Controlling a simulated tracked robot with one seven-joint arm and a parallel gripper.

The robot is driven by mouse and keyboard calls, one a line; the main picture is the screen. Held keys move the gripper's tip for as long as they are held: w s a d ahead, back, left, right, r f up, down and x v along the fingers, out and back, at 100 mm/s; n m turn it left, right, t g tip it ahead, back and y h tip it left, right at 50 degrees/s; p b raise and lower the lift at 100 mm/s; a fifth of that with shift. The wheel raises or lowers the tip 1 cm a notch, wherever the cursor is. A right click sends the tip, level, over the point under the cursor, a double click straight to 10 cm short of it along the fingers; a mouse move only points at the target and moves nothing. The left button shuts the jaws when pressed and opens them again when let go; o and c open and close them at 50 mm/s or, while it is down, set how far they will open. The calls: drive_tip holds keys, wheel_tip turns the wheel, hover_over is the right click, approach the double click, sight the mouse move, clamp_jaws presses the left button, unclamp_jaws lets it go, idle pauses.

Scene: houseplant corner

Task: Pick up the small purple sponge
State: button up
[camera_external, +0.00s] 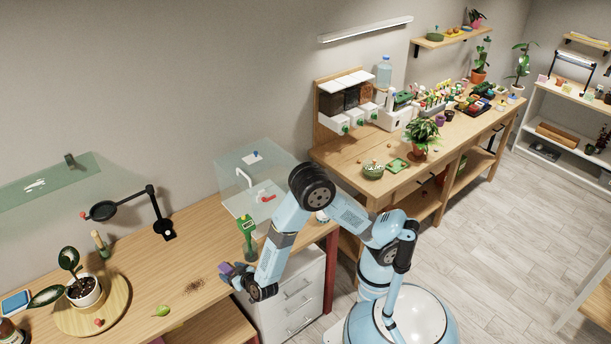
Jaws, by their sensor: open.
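A small purple block (227,268), which looks like the sponge, shows at the end of my arm, near the front edge of the wooden bench (150,262). My gripper (238,277) is open and points down and left right beside it. The fingers and the purple block overlap in this view, so I cannot tell whether they touch or whether the block rests on the bench.
A clear box (257,180) is further back. Dark crumbs (194,286) and a green leaf (161,311) lie to the left. A potted plant (84,290) stands on a round wooden board (118,311).

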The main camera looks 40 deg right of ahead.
sight(226, 268)
drive_tip(key=shift+x, duration=2.8)
drive_tip(key=shift+d, duration=0.1)
drive_tip(key=shift+c, duration=0.2)
drive_tip(key=c, duration=1)
drive_tip(key=shift+r, duration=0.1)
